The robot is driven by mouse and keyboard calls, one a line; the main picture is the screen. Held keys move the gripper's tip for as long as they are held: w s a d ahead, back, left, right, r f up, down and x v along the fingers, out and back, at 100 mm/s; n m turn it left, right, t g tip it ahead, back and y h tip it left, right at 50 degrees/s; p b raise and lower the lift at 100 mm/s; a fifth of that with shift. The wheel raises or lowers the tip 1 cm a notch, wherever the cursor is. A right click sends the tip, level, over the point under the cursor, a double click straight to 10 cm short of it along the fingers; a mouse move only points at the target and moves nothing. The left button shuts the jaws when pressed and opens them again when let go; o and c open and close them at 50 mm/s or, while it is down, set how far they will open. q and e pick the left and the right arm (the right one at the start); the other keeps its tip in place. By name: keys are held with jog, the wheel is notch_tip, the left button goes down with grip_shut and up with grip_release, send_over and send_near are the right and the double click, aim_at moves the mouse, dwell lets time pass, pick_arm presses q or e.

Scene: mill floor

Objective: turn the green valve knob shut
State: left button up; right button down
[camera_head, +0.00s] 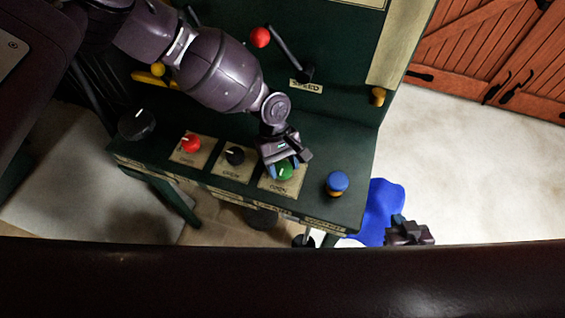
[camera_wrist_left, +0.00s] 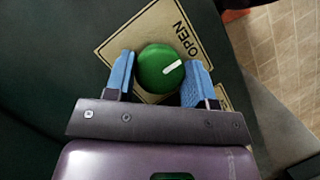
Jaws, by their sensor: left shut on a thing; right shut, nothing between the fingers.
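The green valve knob (camera_head: 285,172) is the rightmost of three knobs on the green machine's front ledge, on a pale plate marked "OPEN". My left gripper (camera_head: 281,164) reaches down over it and is shut on it. In the left wrist view the knob (camera_wrist_left: 158,69) sits between the two blue fingertips (camera_wrist_left: 157,80). Its white mark points right and slightly up there, below the "OPEN" lettering (camera_wrist_left: 187,38). The gripper hides part of the knob in the head view. My right gripper (camera_head: 408,232) is shut and empty, off the machine's right side.
A red knob (camera_head: 191,143) and a black knob (camera_head: 235,155) stand left of the green one. A blue-topped button (camera_head: 337,183) stands close on its right. A red-balled lever (camera_head: 261,38) rises behind. Pale floor (camera_head: 455,160) is clear at the right.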

pick_arm(q)
jog(key=shift+p, duration=0.3)
jog(key=shift+r+m+y+p, duration=0.1)
jog(key=shift+m+y+p, duration=0.2)
jog(key=shift+m+p, duration=0.4)
jog(key=shift+m, duration=0.7)
jog(key=shift+m+g+y+p, duration=0.3)
jog(key=shift+m+y, duration=0.3)
jog(key=shift+m, duration=0.4)
jog(key=m+y, duration=0.1)
jog(key=m, duration=0.2)
jog(key=shift+d+m, duration=0.15)
jog(key=shift+m, duration=0.15)
jog(key=m+y+p, duration=0.1)
jog(key=m, duration=0.2)
jog(key=shift+m+t+y, duration=0.3)
jog(key=shift+t+y, duration=0.1)
jog(key=m+y, duration=0.1)
jog(key=m, duration=0.2)
jog(key=shift+t+p, duration=0.4)
jog(key=shift+m+t+p, duration=0.4)
jog(key=shift+m, duration=1)
jog(key=shift+y, duration=0.3)
